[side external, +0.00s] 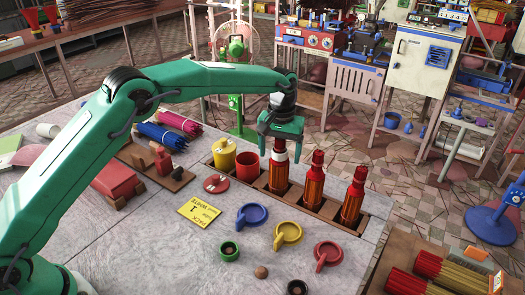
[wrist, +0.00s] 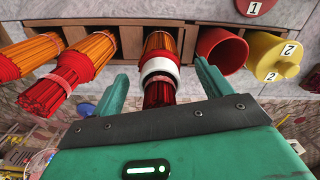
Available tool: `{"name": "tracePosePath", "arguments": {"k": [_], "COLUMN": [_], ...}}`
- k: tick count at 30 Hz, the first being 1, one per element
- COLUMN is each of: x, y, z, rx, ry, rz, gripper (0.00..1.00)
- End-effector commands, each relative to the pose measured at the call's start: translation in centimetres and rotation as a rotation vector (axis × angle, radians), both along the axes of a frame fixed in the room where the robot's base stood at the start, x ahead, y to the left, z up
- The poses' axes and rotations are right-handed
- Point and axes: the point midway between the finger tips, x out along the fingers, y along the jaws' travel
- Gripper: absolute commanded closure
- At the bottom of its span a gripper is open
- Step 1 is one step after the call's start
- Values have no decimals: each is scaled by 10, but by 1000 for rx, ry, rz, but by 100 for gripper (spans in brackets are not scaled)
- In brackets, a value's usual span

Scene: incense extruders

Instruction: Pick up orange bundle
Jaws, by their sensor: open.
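Three orange bundles with red tops stand upright in a wooden rack (side external: 236,180). The left one (side external: 278,178) has a white band near its top; the middle bundle (side external: 314,182) and the right bundle (side external: 352,198) have none. My green gripper (side external: 281,148) points down over the banded bundle, its fingers on either side of the top. In the wrist view, the banded bundle (wrist: 161,42) shows between the open fingers of my gripper (wrist: 165,78), with visible gaps beside it. The other two orange bundles (wrist: 92,55) (wrist: 42,90) lie to the left there.
A tray of red-tipped sticks (side external: 440,270) is at lower right.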

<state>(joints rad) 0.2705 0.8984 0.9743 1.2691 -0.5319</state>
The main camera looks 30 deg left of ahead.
Motion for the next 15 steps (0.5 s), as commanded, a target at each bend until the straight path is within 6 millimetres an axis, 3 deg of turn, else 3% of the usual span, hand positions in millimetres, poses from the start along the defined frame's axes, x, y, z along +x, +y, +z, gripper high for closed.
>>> {"name": "tracePosePath", "arguments": {"k": [4,15], "x": [0,0], "y": [0,0], "z": [-8,-9], "rx": [0,0], "ry": [0,0], "rz": [0,0], "gripper": [22,22]}}
